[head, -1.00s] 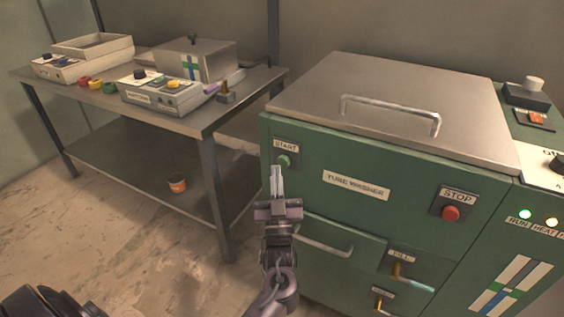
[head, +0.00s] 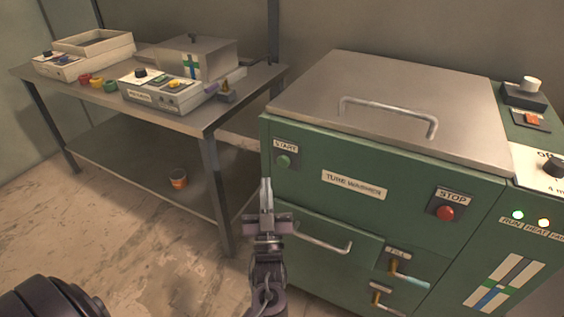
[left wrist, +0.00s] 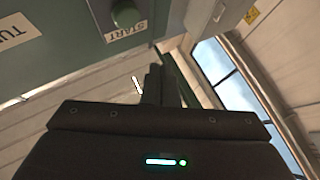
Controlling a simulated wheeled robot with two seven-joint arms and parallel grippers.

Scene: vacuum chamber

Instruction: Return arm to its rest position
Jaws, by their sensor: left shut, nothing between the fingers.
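My left gripper (head: 266,194) is shut and empty in the head view. It is in front of the left part of the green tube washer (head: 310,205), below the green START button (head: 284,161). In the left wrist view the closed fingers (left wrist: 160,85) show past the dark gripper body, with the START button (left wrist: 126,14) above them to the left. The fingers look apart from the button. My right gripper is not in view.
The washer has a metal lid (head: 390,100), a red STOP button (head: 445,213), a drawer handle (head: 322,241) and valve levers (head: 408,276) in front. A metal table (head: 190,122) with several devices stands at the left. Floor at lower left is clear.

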